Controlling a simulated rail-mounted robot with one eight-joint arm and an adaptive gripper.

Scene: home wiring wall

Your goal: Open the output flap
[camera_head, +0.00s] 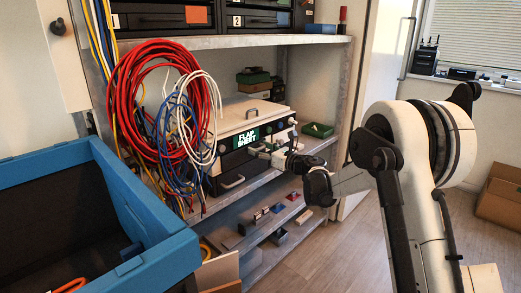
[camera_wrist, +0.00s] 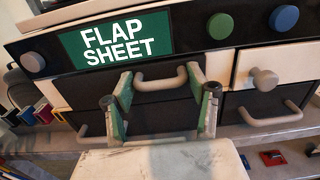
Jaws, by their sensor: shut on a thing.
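A boxy device with a green FLAP SHEET label (camera_head: 246,138) stands on the shelf. In the wrist view the label (camera_wrist: 117,39) is above a black front panel with a pale bar handle (camera_wrist: 161,82), which I take as the output flap. My gripper (camera_wrist: 160,80) has its green-padded fingers at the two ends of this handle, closed on it lengthwise. In the head view my gripper (camera_head: 270,154) reaches the device's front from the right. The panel looks flush with the front; the fingers and wrist hide its lower part.
A round knob (camera_wrist: 263,78) and another bar handle (camera_wrist: 270,118) are right of the gripper. Red, blue and white cable coils (camera_head: 165,95) hang left of the device. A blue bin (camera_head: 110,190) is at the left front. Small coloured items lie on the lower shelf (camera_head: 262,228).

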